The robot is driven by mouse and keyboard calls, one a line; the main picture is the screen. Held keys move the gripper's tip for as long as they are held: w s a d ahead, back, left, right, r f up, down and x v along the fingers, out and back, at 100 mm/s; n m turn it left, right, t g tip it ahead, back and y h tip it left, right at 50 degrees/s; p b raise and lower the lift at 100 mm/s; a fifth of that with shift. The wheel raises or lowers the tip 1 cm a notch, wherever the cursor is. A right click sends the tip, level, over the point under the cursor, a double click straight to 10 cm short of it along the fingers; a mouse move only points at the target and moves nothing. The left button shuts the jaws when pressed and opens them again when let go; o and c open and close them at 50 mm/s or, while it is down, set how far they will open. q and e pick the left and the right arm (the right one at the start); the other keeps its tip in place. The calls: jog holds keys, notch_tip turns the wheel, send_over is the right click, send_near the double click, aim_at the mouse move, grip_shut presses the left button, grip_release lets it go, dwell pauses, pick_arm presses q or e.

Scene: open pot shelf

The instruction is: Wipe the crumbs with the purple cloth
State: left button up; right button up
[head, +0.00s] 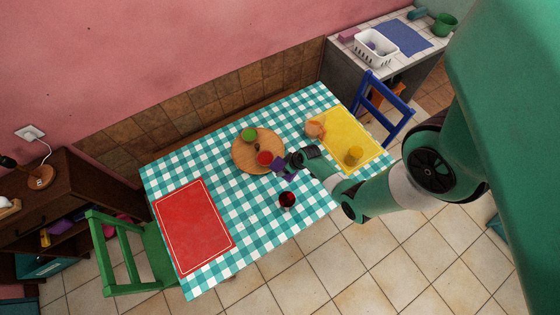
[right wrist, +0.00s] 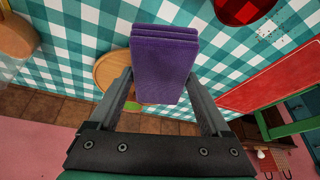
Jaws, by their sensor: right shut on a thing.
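My right gripper (head: 288,163) reaches in over the checked table from the right. It is shut on the folded purple cloth (head: 280,167), which hangs over the table beside the round wooden board (head: 245,155). In the right wrist view the cloth (right wrist: 163,65) sits between my two fingers (right wrist: 163,90). Small brown crumbs (right wrist: 268,32) lie on the checked tablecloth in that view, near a red round vessel (right wrist: 240,8) and the red placemat. I cannot make out the crumbs in the head view. My left gripper does not show.
A dark red cup (head: 287,200) stands near the table's front edge. The board bears a green item (head: 249,135) and a red one (head: 265,158). A yellow placemat (head: 358,132) holds a yellow cup (head: 354,155). The red placemat (head: 192,215) lies flat at left; tablecloth around it is clear.

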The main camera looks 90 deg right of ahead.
jog(key=w+a+r+n+y+p, duration=0.1)
jog(key=w+a+n+y+p, duration=0.35)
jog(key=a, duration=1.05)
jog(key=w+a+f+h+b, duration=0.1)
jog(key=w+f+h+b, duration=0.1)
jog(key=f+b, duration=0.4)
jog(key=shift+w+h+b, duration=0.35)
jog(key=shift+w+b, duration=0.25)
jog(key=shift+b, duration=0.05)
jog(key=shift+f+n, duration=0.15)
jog(key=shift+n, duration=0.1)
